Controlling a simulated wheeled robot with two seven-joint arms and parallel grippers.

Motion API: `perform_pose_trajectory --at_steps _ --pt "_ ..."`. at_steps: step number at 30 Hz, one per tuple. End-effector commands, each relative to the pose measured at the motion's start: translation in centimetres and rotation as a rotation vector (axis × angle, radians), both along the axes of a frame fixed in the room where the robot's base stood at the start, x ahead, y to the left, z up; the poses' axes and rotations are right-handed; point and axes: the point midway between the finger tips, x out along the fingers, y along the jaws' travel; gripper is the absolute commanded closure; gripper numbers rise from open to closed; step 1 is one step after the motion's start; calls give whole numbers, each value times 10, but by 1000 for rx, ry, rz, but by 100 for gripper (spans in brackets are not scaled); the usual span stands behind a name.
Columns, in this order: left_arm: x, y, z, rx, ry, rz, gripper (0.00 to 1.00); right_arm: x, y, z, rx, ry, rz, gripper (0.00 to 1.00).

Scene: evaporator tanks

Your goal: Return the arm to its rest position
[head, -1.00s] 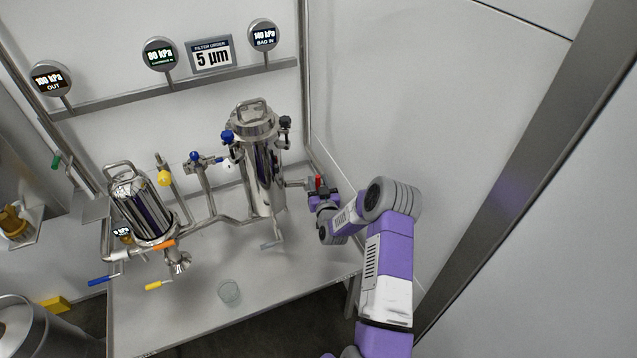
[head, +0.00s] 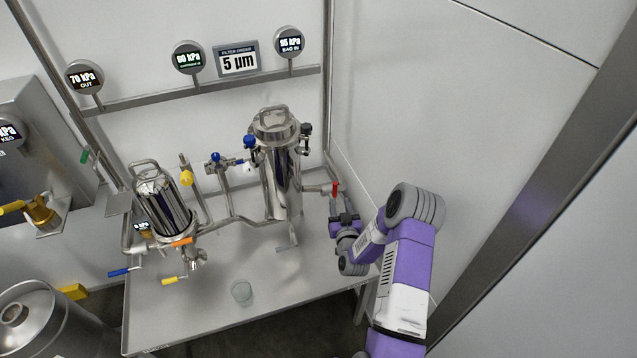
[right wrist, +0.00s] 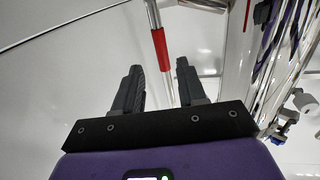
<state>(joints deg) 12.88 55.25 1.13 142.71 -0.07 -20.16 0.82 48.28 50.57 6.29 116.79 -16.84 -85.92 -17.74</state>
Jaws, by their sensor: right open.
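My right arm reaches in from the lower right of the head view. Its gripper (head: 345,212) is just below and in front of the red valve handle (head: 335,188), at the pipe on the right side of the tall steel filter housing (head: 281,180). In the right wrist view the two dark fingers stand apart, so the gripper (right wrist: 158,70) is open and empty. The red handle (right wrist: 161,50) shows beyond and between the fingertips, apart from them. My left gripper is in no view.
The steel table (head: 215,310) carries a smaller steel vessel (head: 163,205), valves with coloured handles and a clear cup (head: 241,291). Gauges on the wall rail (head: 215,88) read 70, 60 and 95 kPa. The right wall (head: 430,130) is close beside my arm; the table's front is mostly clear.

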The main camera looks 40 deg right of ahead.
Motion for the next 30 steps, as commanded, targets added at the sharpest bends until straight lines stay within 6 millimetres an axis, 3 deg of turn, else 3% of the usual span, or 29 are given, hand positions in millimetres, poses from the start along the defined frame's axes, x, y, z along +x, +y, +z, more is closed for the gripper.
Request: perform_pose_trajectory --at_steps 7,10,14,17,20,24,27,30 --pt "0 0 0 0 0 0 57 1 2 -1 6 5 5 59" --pt "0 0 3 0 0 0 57 6 21 -11 56 49 42 59" --pt "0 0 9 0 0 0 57 12 84 -43 212 205 153 59" --pt "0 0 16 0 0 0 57 1 152 -74 370 391 260 59" --pt "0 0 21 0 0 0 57 -27 219 -99 511 594 354 59" --pt "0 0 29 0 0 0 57 -91 301 -119 674 900 454 59" --pt "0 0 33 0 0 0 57 -141 340 -122 754 1099 492 59" --pt "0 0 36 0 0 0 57 -182 363 -120 803 1252 508 59"
